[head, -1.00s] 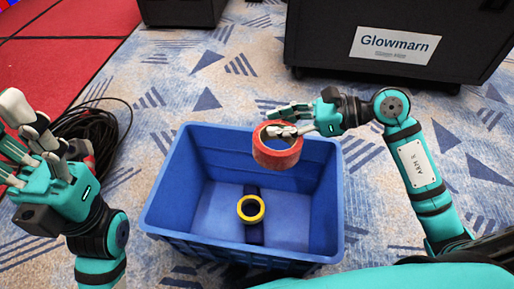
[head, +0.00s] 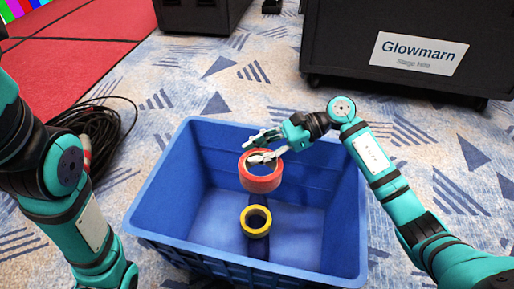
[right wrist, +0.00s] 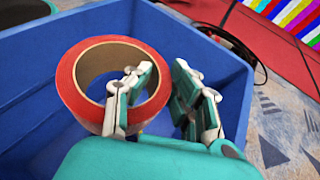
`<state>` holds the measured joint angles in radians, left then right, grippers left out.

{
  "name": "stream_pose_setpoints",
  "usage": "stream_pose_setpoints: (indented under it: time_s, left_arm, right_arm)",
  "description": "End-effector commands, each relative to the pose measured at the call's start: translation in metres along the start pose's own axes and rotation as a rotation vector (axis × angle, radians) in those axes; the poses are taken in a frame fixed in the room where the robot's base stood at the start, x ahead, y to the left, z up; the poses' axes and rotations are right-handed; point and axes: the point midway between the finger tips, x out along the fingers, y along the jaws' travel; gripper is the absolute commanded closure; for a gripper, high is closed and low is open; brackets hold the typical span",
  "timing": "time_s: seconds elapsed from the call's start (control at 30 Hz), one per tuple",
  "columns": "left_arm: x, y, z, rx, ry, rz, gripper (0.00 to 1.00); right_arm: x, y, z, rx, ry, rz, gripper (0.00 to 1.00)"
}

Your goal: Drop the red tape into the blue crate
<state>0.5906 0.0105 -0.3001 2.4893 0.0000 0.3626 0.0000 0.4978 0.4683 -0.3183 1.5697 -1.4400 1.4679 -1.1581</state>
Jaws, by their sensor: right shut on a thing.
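The red tape (head: 262,183) is a thick ring held over the blue crate (head: 165,190), near its middle. My right gripper (head: 264,146) is shut on the ring's wall. In the right wrist view, one finger of the gripper (right wrist: 160,85) is inside the hole of the tape (right wrist: 85,112) and the other is outside. The crate (right wrist: 215,65) stands open below the tape on the carpet. My left arm shows at the left of the head view, but its gripper is out of the frame.
A yellow tape roll (head: 256,233) lies inside the crate with a dark item by it. A black cable coil (head: 110,135) lies left of the crate. A black Glowmarn case (head: 340,50) stands behind at the right. Patterned carpet (head: 200,85) behind the crate is clear.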

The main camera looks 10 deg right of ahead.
Motion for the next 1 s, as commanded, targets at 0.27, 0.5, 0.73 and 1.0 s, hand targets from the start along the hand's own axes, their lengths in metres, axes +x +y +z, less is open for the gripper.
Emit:
stream_pose_setpoints:
  time_s: [0.27,0.5,0.73,1.0]
  left_arm:
    - [0.004,0.003,-0.011,0.004,0.033,0.012,0.54]
    - [0.006,0.004,-0.011,0.005,0.035,0.013,0.54]
    - [0.006,0.004,-0.011,0.005,0.035,0.014,0.54]
    - [0.005,0.004,-0.011,0.004,0.034,0.013,0.54]
  right_arm:
    - [0.008,0.0,-0.019,-0.001,-0.002,0.0,1.0]
    - [0.008,0.0,-0.019,-0.001,-0.001,0.0,1.0]
    - [0.008,0.0,-0.019,-0.001,-0.001,-0.001,0.58]
    - [0.009,0.0,-0.021,0.001,0.001,0.0,0.53]
